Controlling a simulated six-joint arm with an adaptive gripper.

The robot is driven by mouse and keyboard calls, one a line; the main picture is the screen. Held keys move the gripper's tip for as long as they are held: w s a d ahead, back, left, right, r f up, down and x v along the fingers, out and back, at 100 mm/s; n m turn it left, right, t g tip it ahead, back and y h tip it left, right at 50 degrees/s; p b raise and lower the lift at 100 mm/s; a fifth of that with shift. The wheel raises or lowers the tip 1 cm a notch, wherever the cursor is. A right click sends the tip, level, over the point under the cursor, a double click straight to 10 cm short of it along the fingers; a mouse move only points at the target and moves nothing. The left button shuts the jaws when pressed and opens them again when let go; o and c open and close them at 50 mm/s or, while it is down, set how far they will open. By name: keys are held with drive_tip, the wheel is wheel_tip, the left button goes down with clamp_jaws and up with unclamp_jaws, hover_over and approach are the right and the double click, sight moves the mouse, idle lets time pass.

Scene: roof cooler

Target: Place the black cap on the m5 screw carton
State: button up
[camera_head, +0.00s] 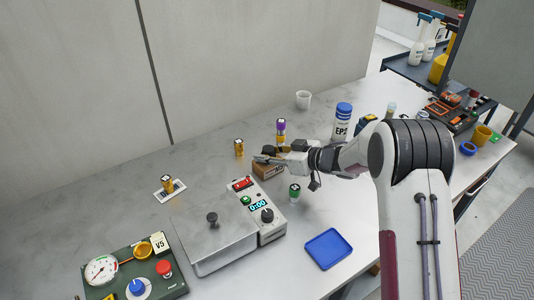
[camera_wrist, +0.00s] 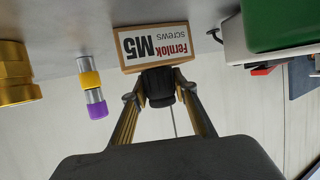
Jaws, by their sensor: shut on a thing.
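The M5 screw carton (camera_wrist: 130,61), brown with a white label reading "Fernlok screws M5", shows upside down in the wrist view. In the head view the carton (camera_head: 268,171) stands on the worktop, partly hidden under my gripper (camera_head: 268,159). My gripper also shows in the wrist view (camera_wrist: 160,94), its fingers shut on the black cap (camera_wrist: 160,88). The cap overlaps the carton's edge in that view. I cannot tell whether it touches the carton or hangs just above it.
A purple-topped fitting (camera_head: 281,130) stands just behind the carton, and a brass fitting (camera_head: 239,148) to its left. A green-marked fitting (camera_head: 295,193) stands in front, beside the grey machine (camera_head: 214,238) with its display. A blue tray (camera_head: 327,249) lies at the front.

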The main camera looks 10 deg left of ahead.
drive_tip(key=o, duration=0.9)
drive_tip(key=shift+o, duration=0.2)
drive_tip(key=shift+d+r, duration=0.1)
drive_tip(key=shift+s+d+r, duration=0.2)
drive_tip(key=shift+d+r, duration=0.1)
drive_tip(key=shift+d, duration=0.3)
drive_tip(key=v, duration=1)
drive_tip(key=shift+s+d, duration=0.2)
drive_tip(key=shift+r, duration=0.1)
